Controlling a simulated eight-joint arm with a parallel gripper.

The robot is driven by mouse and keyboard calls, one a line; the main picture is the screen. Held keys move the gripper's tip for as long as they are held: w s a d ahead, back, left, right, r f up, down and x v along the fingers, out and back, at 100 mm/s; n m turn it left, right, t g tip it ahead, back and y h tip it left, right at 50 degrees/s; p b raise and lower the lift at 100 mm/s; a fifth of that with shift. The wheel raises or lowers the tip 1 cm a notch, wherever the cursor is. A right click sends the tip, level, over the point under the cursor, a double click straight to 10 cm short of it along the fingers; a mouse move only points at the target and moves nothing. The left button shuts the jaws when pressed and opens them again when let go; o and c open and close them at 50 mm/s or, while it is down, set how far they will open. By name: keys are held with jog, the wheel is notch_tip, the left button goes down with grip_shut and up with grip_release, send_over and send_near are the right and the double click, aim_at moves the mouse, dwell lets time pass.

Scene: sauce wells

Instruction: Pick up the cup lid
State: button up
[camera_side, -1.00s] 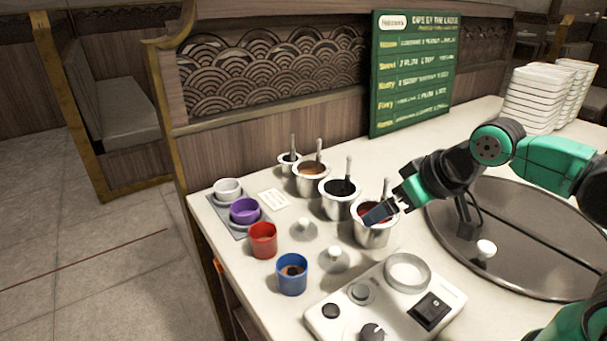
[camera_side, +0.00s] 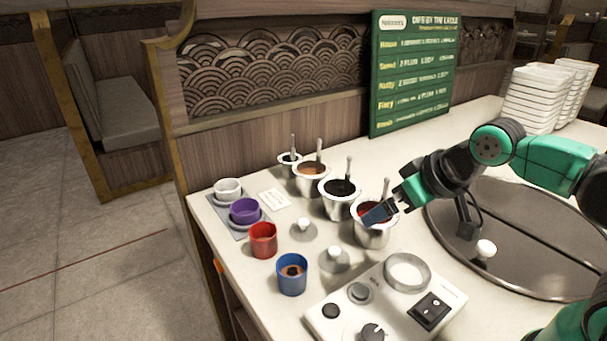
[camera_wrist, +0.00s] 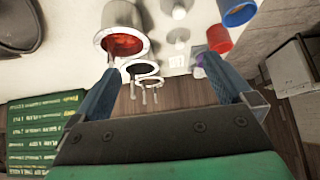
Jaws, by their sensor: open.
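Two round grey lids with pale knobs lie flat on the white counter: the nearer lid (camera_side: 335,260) and the farther lid (camera_side: 303,230). I cannot tell which is the cup lid. In the wrist view they seem to be the nearer lid (camera_wrist: 179,11) and the farther lid (camera_wrist: 179,37) at the top, beyond my fingers. My gripper (camera_side: 379,213) is open and empty, over the pot of red sauce (camera_side: 372,236), to the right of both lids. The red sauce pot also shows in the wrist view (camera_wrist: 122,44).
A row of sauce pots with ladles, including a dark one (camera_side: 340,203), runs behind the lids. A blue cup (camera_side: 292,280), red cup (camera_side: 263,243) and purple cup (camera_side: 244,212) stand left. A control unit (camera_side: 385,300) sits in front; a dark round plate (camera_side: 540,255) is right.

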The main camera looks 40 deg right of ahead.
jog(key=n+g, duration=0.7)
send_over(335, 250)
notch_tip(335, 250, down, 7)
jog(key=shift+s+d+r, duration=0.1)
jog(key=shift+f, duration=3.35)
jog(key=c, duration=1.1)
